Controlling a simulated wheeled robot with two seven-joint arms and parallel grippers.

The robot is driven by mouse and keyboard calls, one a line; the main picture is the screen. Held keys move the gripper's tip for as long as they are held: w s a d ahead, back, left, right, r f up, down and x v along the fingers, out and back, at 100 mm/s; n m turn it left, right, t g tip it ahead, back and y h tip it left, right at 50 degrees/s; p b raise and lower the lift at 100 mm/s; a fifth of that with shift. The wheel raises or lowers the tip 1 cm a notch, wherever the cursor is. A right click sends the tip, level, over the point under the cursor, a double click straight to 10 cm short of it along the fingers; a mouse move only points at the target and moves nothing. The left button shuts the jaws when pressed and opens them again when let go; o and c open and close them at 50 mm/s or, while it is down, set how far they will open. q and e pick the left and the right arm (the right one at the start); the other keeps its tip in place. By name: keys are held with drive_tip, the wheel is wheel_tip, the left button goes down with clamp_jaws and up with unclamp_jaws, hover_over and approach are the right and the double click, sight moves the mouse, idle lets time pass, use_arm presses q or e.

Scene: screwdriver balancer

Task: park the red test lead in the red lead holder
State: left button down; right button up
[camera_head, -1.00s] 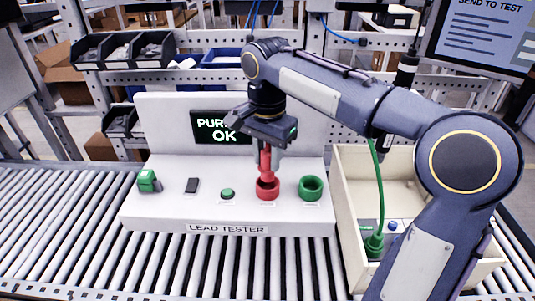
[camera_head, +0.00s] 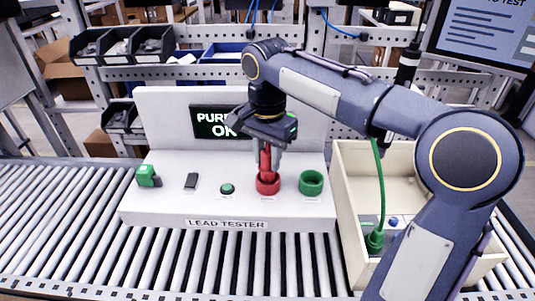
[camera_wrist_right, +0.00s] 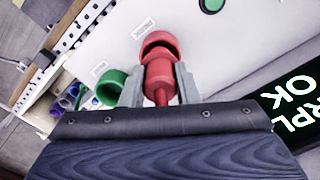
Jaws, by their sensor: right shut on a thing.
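The red test lead (camera_head: 266,160) is upright in my right gripper (camera_head: 267,150), which is shut on it. Its lower end is at the mouth of the red lead holder (camera_head: 268,184), a red ring on the white lead tester. In the right wrist view the red lead (camera_wrist_right: 159,78) sits between the two fingers of my right gripper (camera_wrist_right: 160,85), and its tip overlaps the red holder (camera_wrist_right: 158,45). How deep the tip sits in the holder I cannot tell. My left gripper is not in view.
An empty green holder (camera_head: 311,183) stands right of the red one. A green button (camera_head: 227,188), a black part (camera_head: 191,181) and a green device (camera_head: 148,176) are on the tester (camera_head: 160,205). A beige bin (camera_head: 345,200) with a green lead (camera_head: 375,240) stands at right. The screen (camera_head: 212,123) reads OK.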

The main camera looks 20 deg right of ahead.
sight(268, 152)
drive_tip(key=shift+f+b, duration=0.75)
drive_tip(key=shift+f, duration=0.6)
drive_tip(key=o, duration=1.2)
drive_tip(key=shift+c, duration=0.2)
wheel_tip(268, 152, up, 8)
drive_tip(key=shift+f+p, duration=0.1)
drive_tip(key=shift+p, duration=0.25)
